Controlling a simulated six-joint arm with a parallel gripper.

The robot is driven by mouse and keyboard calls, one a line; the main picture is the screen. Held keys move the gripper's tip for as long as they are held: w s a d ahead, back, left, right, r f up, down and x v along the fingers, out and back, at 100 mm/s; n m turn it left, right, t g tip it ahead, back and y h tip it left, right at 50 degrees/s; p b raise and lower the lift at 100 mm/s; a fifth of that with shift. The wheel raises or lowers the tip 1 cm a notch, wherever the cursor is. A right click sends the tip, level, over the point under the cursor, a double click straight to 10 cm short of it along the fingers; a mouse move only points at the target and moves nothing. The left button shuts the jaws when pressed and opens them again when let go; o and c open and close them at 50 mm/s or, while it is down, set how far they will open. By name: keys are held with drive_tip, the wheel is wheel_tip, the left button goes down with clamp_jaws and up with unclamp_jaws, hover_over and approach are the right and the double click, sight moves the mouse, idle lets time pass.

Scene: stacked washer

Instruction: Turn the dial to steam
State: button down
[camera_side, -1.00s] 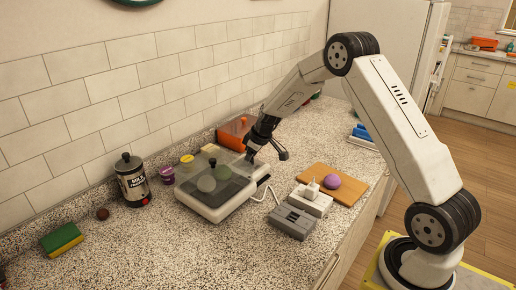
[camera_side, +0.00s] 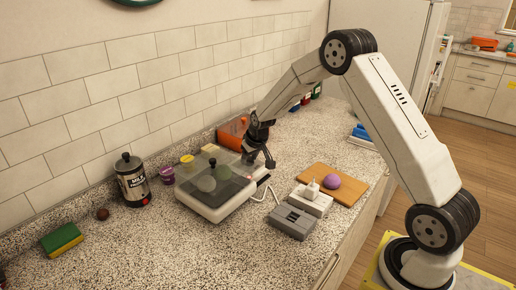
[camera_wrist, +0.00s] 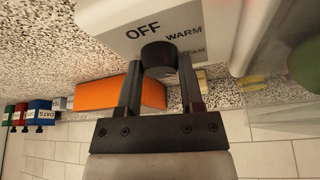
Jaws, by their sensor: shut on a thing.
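A white steamer (camera_side: 212,207) with a see-through dark lid stands on the counter in the side view. In the wrist view its white front panel (camera_wrist: 110,25) carries a black round dial (camera_wrist: 158,54). The label OFF is above left of the dial and WARM above right. Below WARM, a label ending in "EAM" is partly hidden. My gripper (camera_wrist: 161,80) is shut on the dial, one finger on each side. It also shows at the steamer's right end in the side view (camera_side: 262,162), where it hides the dial. I cannot tell where the dial points.
An orange box (camera_side: 234,132) stands behind my gripper near the tiled wall. A grey block (camera_side: 293,222), a white power strip (camera_side: 312,201) and a wooden board (camera_side: 345,187) with a purple ball lie to the right.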

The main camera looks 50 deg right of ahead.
drive_tip(key=shift+s+m+h, duration=0.1)
drive_tip(key=shift+m+h, duration=0.2)
drive_tip(key=shift+m, duration=0.5)
drive_tip(key=shift+c, duration=1.2)
unclamp_jaws()
drive_tip(key=shift+r, duration=0.1)
drive_tip(key=v, duration=0.7)
drive_tip(key=shift+r, duration=0.3)
